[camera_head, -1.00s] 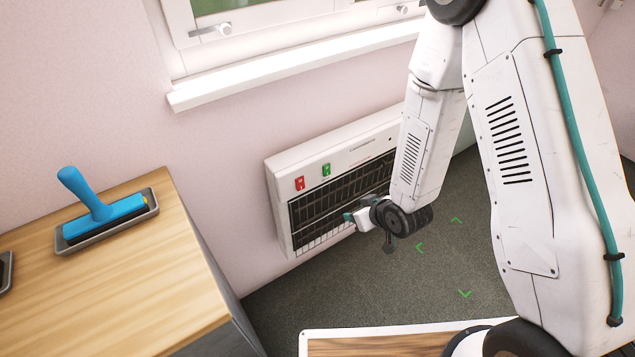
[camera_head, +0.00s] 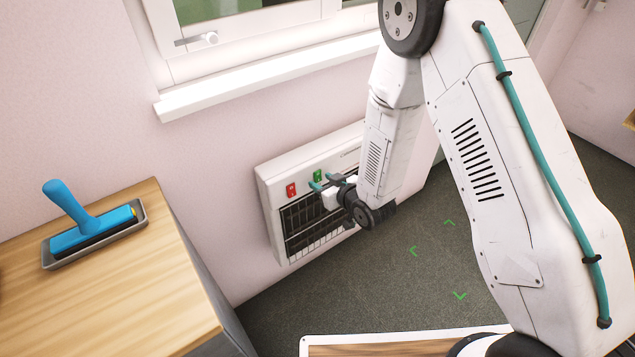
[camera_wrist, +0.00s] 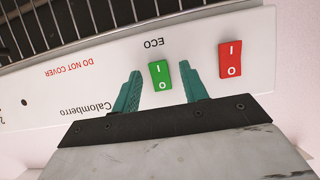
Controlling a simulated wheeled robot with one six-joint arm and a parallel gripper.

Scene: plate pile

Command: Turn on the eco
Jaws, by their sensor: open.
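The eco switch is a green rocker (camera_wrist: 161,75) marked I and O, beside the printed word ECO on the white wall heater (camera_head: 268,172). In the head view the green switch (camera_head: 317,176) sits near the heater's top edge. My gripper (camera_wrist: 157,84) is open, with one teal finger on each side of the green switch in the wrist view. In the head view my gripper (camera_head: 325,183) is close to the heater front, by the green switch. I cannot tell whether the fingers touch the panel. A red rocker switch (camera_wrist: 231,59) is beside the green one; it also shows in the head view (camera_head: 291,190).
The heater's dark grille (camera_head: 304,222) lies below the switches. A window sill (camera_head: 260,79) juts out above the heater. A wooden-topped cabinet (camera_head: 130,285) with a blue-handled tool (camera_head: 92,229) stands at left. Grey floor (camera_head: 400,275) is open at right.

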